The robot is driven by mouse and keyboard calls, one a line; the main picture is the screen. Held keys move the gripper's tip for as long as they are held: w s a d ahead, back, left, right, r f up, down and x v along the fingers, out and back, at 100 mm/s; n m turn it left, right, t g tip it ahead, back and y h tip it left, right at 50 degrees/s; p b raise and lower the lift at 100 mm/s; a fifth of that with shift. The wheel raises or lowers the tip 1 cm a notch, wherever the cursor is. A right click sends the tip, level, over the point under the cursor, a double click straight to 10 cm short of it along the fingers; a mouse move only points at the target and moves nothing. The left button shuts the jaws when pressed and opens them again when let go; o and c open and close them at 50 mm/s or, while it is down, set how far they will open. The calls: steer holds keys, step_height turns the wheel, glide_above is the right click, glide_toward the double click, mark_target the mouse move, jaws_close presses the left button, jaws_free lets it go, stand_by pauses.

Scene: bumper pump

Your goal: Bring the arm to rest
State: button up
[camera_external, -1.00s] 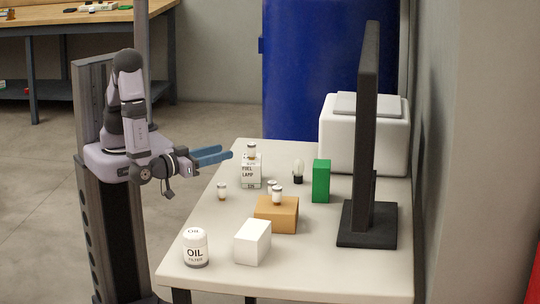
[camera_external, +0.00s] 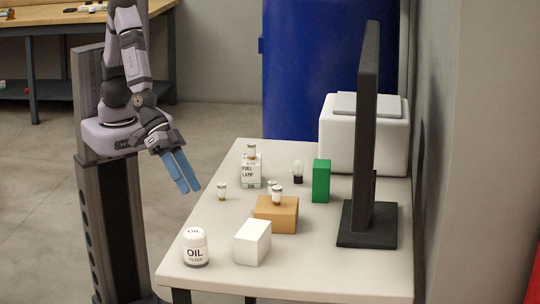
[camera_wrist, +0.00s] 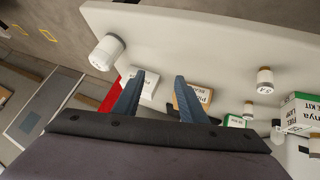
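My gripper (camera_external: 190,189) hangs at the table's left edge, with its blue fingers pointing down and to the right. In the wrist view my gripper (camera_wrist: 158,77) has its two fingers apart with nothing held between them. My arm is bent above its column, clear of the table items.
The table (camera_external: 330,275) holds an oil filter (camera_external: 195,248), a white box (camera_external: 252,243), an orange box (camera_external: 277,214), a fuel lamp box (camera_external: 251,172), a green box (camera_external: 321,181) and a bulb (camera_external: 298,172). A black monitor (camera_external: 367,130) and white case (camera_external: 365,135) stand behind.

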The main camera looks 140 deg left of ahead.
steer(key=s+d+r+m+g+h+p, duration=0.1)
steer(key=s+r+m+g+p, duration=0.2)
steer(key=s, duration=0.7)
steer(key=s+r+m+g+p, duration=0.2)
steer(key=s+r+m+g, duration=0.1)
steer(key=s, duration=0.8)
steer(key=shift+d+r+m+g+h+p, duration=0.25)
steer(key=shift+d+m+g+h+p, duration=0.15)
steer(key=shift+m+g, duration=0.55)
